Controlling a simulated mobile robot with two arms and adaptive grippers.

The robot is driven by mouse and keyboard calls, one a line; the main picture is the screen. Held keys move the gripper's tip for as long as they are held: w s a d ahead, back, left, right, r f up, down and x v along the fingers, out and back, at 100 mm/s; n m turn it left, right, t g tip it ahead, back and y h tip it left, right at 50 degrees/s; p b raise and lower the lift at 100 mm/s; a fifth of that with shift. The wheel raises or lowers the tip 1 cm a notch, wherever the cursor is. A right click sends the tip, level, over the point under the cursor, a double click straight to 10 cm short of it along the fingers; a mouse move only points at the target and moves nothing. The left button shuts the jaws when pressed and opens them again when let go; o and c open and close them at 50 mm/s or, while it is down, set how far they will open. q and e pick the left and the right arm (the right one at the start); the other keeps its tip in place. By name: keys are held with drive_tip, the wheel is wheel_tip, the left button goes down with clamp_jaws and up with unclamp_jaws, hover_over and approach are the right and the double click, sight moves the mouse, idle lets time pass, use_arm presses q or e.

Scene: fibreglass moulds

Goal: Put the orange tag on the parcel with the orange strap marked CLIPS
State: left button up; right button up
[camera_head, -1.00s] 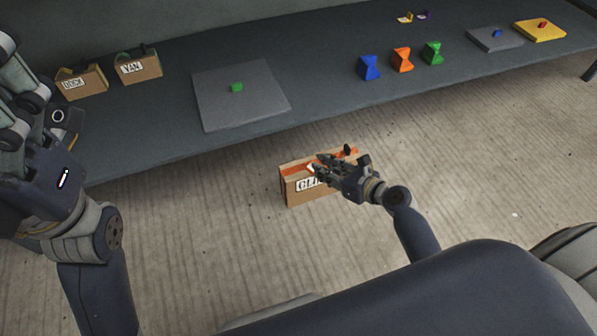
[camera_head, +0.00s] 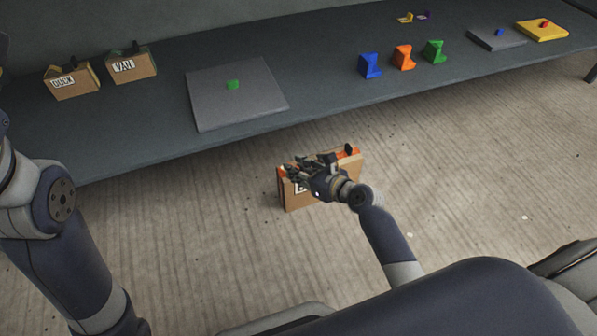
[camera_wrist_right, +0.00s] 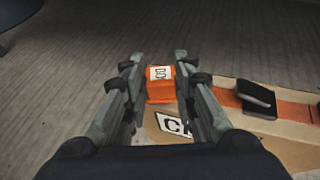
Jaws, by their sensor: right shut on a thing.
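The cardboard parcel with the orange strap (camera_head: 325,192) stands beyond my base, in front of the long dark table. In the right wrist view its orange strap (camera_wrist_right: 296,110) runs along the top under a black clip. Only the first letter of its white label (camera_wrist_right: 172,124) shows clearly. My right gripper (camera_wrist_right: 160,80) is above the parcel's left part, shut on the orange tag (camera_wrist_right: 160,88), a small orange piece with a white marking. I cannot tell whether the tag touches the parcel. My left gripper is out of view; only its arm shows at the left.
Two other parcels, marked DUCK (camera_head: 72,83) and VAN (camera_head: 131,68), stand on the table (camera_head: 150,125). A grey plate (camera_head: 215,100) holds a green block. Blue (camera_head: 370,66), orange (camera_head: 404,57) and green (camera_head: 434,52) blocks stand further right. Open floor surrounds the parcel.

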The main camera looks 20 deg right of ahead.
drive_tip(key=shift+f, duration=0.1)
drive_tip(key=o, duration=0.9)
drive_tip(key=shift+c, duration=0.2)
